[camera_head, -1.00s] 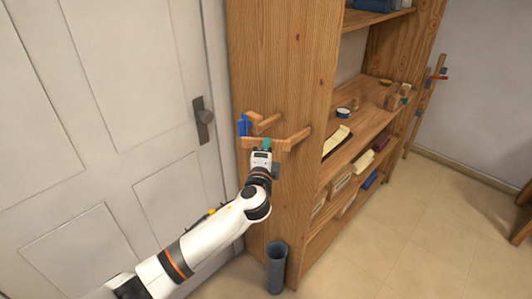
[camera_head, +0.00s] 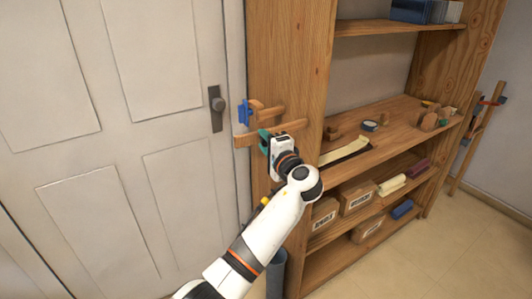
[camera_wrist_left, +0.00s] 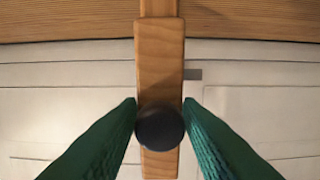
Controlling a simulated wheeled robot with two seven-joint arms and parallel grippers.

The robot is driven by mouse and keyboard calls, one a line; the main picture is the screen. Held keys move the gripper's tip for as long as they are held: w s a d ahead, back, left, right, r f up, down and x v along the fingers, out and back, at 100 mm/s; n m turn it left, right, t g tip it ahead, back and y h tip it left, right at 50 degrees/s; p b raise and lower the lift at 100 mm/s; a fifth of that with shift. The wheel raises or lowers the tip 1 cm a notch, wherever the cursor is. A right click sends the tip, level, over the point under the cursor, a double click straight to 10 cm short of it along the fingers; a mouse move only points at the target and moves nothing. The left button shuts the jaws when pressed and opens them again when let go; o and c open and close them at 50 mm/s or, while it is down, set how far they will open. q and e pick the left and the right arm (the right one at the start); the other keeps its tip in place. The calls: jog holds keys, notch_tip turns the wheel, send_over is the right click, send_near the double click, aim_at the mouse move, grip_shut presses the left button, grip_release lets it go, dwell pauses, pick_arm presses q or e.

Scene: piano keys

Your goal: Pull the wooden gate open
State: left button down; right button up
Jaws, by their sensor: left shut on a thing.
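The wooden gate (camera_head: 245,141) is a light wooden bar reaching out from the side of the tall wooden shelf unit. In the left wrist view the gate (camera_wrist_left: 158,60) runs down the middle and bears a round black knob (camera_wrist_left: 160,129). My left gripper (camera_head: 263,138) is at the gate in the head view. In the left wrist view its green fingers (camera_wrist_left: 160,120) are shut on the knob from both sides. The knob is hidden in the head view by the gripper. My right gripper is not in view.
A blue piece (camera_head: 243,112) sits by another wooden bracket (camera_head: 267,113) just above the gate. A grey door (camera_head: 150,130) with a dark handle (camera_head: 216,108) stands to the left. A dark bin (camera_head: 277,272) stands on the floor below, partly behind my arm.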

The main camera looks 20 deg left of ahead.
pick_arm(q)
jog(key=shift+d+f+n+g+y+b, duration=0.2)
jog(key=shift+d+n+g+y+b, duration=0.1)
jog(key=shift+n+y+b, duration=0.1)
jog(key=shift+d+r+n+g+y, duration=0.1)
jog(key=shift+n+g+y, duration=0.2)
jog(key=shift+g, duration=0.1)
jog(key=shift+s, duration=0.1)
jog(key=c, duration=1.2)
grip_release()
